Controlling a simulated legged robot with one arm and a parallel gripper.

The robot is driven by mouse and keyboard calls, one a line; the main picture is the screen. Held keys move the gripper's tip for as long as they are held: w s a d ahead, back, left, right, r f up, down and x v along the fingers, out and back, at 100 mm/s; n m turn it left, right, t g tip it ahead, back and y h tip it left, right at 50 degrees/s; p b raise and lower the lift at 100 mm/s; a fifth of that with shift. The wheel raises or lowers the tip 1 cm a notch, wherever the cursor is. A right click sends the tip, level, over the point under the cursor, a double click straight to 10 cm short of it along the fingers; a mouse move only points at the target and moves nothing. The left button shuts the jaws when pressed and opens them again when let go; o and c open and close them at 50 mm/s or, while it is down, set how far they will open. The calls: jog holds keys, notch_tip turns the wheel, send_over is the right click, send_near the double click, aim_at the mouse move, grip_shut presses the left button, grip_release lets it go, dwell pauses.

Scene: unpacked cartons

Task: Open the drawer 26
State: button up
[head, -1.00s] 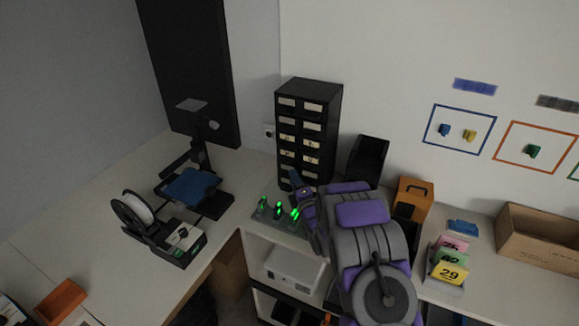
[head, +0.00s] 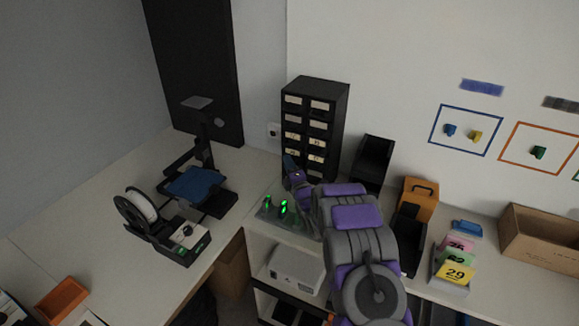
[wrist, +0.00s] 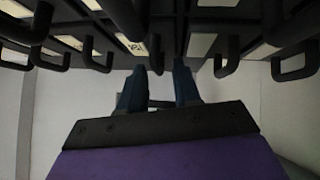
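A black drawer cabinet (head: 331,100) with two columns of drawers stands on the counter against the wall. Its drawers have pale label plates. My gripper (head: 290,165) is at the lower left of the cabinet front, hiding part of the lower drawers. In the wrist view my gripper (wrist: 158,72) shows two blue fingers apart, their tips at the dark drawer handles. One handle (wrist: 156,55) appears in line with the gap between the fingertips; I cannot tell whether they touch it. A label beside it (wrist: 133,45) bears a small number that may be 26.
Green-lit pegs (head: 283,207) stand on a small base below my gripper. A black bin (head: 373,160) and an orange box (head: 419,197) stand right of the cabinet. A printer-like device (head: 195,190) stands at left.

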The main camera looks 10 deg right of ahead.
jog(key=shift+d, duration=0.1)
jog(key=shift+c, duration=0.6)
jog(key=shift+d, duration=0.6)
grip_shut()
jog(key=shift+s+a, duration=0.1)
jog(key=shift+a, duration=0.1)
jog(key=s+a, duration=0.5)
jog(key=s, duration=0.2)
jog(key=shift+s+a+b, duration=0.25)
jog(key=shift+b, duration=0.1)
jog(key=shift+o, duration=1.2)
grip_release()
